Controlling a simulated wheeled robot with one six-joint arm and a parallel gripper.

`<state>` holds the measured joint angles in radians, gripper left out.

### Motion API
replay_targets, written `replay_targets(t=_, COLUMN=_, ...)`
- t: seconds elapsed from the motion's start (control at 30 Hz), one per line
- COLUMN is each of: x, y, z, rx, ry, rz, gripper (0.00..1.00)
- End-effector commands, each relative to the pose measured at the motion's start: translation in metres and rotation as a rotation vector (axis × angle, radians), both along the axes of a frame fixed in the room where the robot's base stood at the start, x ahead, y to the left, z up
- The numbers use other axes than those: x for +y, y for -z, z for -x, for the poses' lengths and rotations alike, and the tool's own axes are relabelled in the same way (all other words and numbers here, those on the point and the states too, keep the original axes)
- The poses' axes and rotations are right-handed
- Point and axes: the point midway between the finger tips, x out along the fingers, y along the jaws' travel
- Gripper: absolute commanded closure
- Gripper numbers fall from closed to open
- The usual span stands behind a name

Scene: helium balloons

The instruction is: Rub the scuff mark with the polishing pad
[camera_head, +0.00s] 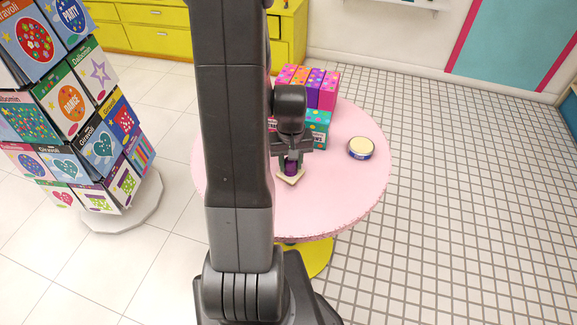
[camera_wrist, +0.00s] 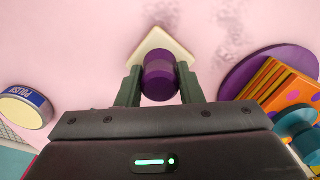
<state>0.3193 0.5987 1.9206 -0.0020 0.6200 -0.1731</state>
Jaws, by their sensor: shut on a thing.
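My gripper (camera_wrist: 160,88) is shut on the purple handle of the polishing pad (camera_wrist: 160,45). The pad has a cream, square-cornered base, seen just beyond the fingers in the wrist view. In the head view the pad (camera_head: 290,179) is at or just above the pink table top, below my gripper (camera_head: 291,164); I cannot tell if it touches. The scuff mark (camera_wrist: 229,35) shows as faint greyish smudges on the pink surface, right of the pad in the wrist view, with a fainter patch near the top edge. It is hidden or too faint in the head view.
A round polish tin (camera_head: 361,148) stands on the pink table (camera_head: 345,195) at the right; it also shows in the wrist view (camera_wrist: 26,106). Colourful boxes (camera_head: 316,86) stand at the table's back. A card rack (camera_head: 75,110) stands at the left. The table's front right is clear.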

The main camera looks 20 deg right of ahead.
Motion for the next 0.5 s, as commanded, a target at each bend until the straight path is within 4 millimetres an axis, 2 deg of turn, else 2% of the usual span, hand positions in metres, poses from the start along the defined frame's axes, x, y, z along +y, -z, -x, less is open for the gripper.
replay_targets(t=0.33, x=0.0, y=-0.002, z=-0.001, rx=0.0, ry=0.0, rz=0.0, gripper=0.85)
replay_targets(t=0.5, x=0.0, y=-0.014, z=-0.001, rx=0.0, ry=0.0, rz=0.0, gripper=0.85)
